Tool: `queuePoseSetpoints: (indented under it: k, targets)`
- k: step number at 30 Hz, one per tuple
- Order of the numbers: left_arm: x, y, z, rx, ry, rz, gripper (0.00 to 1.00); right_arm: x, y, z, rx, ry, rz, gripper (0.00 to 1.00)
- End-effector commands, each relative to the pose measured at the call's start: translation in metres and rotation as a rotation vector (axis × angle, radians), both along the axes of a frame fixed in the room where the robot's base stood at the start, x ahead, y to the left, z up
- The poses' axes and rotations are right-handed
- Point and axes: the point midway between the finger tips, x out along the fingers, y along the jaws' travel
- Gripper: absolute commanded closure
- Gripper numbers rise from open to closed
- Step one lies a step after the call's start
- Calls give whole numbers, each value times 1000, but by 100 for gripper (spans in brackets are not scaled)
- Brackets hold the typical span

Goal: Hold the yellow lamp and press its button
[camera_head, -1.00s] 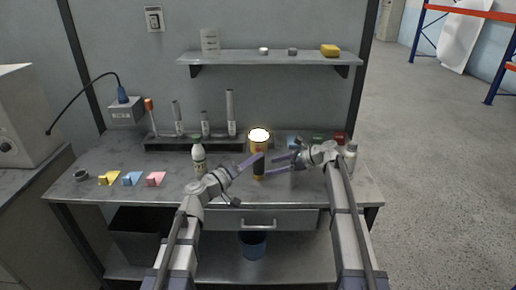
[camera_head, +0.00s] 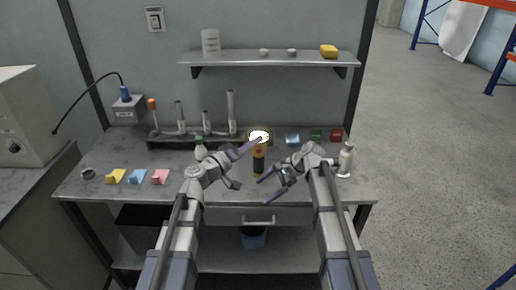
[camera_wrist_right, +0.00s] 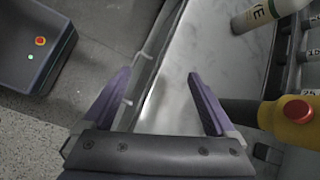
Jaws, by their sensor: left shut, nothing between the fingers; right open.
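The yellow lamp (camera_head: 259,165) stands upright on the workbench, with a dark band around its body and a glowing white top. In the right wrist view the lamp (camera_wrist_right: 245,110) lies at the right edge, with a red button (camera_wrist_right: 299,110) on its side. My left gripper (camera_head: 257,141) is shut and empty, its tips at the lamp's upper part; I cannot tell whether they touch. My right gripper (camera_head: 264,191) is open and empty, in front and to the right of the lamp. Its fingers (camera_wrist_right: 160,75) have no lamp between them.
A white bottle (camera_head: 201,150) stands behind my left wrist, and another bottle (camera_head: 346,160) stands right of my right arm. Colored blocks, such as a pink one (camera_head: 160,177), lie at the left. A dark rack (camera_head: 180,141) and a wall shelf (camera_head: 265,57) are behind.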

Motion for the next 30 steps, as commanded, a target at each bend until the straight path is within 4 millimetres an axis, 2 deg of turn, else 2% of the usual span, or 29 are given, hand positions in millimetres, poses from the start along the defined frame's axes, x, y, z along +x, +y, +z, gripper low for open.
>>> queuePoseSetpoints:
  k: [1, 3, 18, 24, 30]
  targets:
    - [0, 0, 9, 0, 0, 0, 100, -14, 4, 5, -26, -18, 42, 8]
    - [0, 0, 15, 0, 0, 0, 100, -27, 6, 6, -65, -44, 101, 8]
    - [0, 0, 55, 0, 0, 0, 100, -116, 11, 19, -315, -206, 540, 8]
    - [0, 0, 63, 0, 0, 0, 100, -136, 8, 23, -374, -239, 657, 8]
    - [0, 0, 66, 0, 0, 0, 100, -142, 6, 24, -396, -250, 704, 8]
